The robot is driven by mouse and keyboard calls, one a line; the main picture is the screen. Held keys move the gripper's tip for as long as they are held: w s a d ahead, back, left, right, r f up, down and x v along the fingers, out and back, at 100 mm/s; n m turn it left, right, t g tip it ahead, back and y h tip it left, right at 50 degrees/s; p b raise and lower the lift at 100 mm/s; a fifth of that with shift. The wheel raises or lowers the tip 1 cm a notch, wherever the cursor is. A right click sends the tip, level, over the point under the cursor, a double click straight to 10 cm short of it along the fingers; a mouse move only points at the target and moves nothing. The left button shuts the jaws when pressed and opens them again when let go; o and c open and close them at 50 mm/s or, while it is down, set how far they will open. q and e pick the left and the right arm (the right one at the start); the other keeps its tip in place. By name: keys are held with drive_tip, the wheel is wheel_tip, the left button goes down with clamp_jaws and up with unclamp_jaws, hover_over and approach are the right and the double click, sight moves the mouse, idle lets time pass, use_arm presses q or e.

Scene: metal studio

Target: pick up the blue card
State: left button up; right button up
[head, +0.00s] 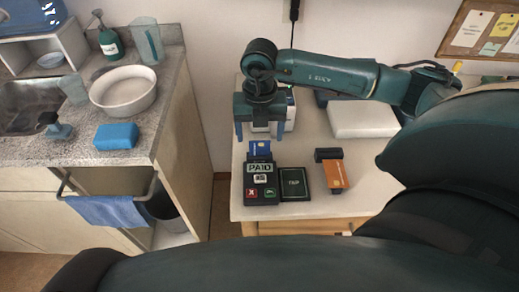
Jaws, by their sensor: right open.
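The blue card (260,148) stands at the back end of a dark payment terminal (261,192) whose screen reads PAID. The card's lower part is hidden by the terminal; it looks slotted into it. My left gripper is not in view.
A white box (288,112) stands behind the gripper, and a larger white block (361,119) lies farther right. The front right tabletop (355,202) is free.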

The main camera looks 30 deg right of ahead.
sight(260, 143)
wheel_tip(260, 143, down, 4)
drive_tip(key=shift+f, duration=0.15)
drive_tip(key=shift+c, duration=0.4)
drive_tip(key=c, duration=1)
